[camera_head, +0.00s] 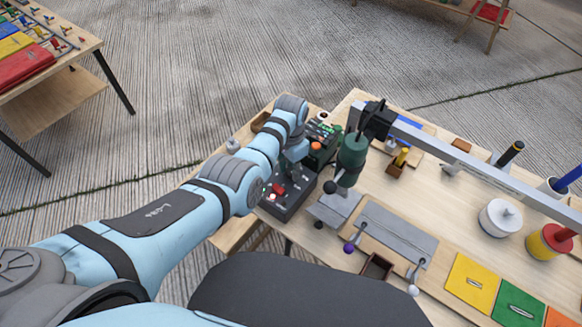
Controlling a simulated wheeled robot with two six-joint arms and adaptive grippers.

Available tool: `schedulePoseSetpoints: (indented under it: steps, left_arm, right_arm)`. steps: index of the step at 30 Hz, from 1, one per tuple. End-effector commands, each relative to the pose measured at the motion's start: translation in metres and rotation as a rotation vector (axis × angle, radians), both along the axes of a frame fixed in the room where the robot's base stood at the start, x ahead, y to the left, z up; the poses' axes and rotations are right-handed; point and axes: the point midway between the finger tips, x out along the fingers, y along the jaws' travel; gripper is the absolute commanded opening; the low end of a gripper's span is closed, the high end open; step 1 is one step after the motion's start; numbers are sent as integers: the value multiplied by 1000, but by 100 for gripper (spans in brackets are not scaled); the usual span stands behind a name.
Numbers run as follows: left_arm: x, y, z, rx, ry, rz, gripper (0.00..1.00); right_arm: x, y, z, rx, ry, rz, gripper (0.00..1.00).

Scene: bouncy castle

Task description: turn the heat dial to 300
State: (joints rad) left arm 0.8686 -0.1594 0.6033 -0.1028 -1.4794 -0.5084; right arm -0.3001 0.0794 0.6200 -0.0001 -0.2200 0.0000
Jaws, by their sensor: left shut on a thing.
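A dark control panel (297,188) stands at the left edge of the wooden workbench, with a red switch and a small white button near its front end. My left arm reaches over it from the left, bends at the wrist and points down. My left gripper (286,168) is small and dark against the panel, low at its surface, shut on what appears to be the heat dial. The arm and fingers hide the dial, so its marking and setting cannot be read. My right gripper is not in view.
A green press-like tool (351,158) with a black ball handle stands just right of the panel. A long grey metal beam (470,165) crosses above the bench. Grey plates with levers (397,228) lie nearer. Another table (60,95) stands at upper left.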

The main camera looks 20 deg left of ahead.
Motion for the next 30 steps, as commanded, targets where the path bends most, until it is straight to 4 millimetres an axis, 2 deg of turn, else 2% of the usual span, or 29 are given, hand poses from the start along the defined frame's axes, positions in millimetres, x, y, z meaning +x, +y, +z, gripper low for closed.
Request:
schedulePoseSetpoints:
  steps: [8, 14, 30]
  left_arm:
    - [1, 0, 1, 0, -1, 37, 0]
    - [1, 0, 1, 1, -2, 134, 0]
    - [1, 1, 1, 1, -3, 616, 0]
  right_arm:
    - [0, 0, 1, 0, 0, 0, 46]
    - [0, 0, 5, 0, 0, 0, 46]
    - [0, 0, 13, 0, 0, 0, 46]
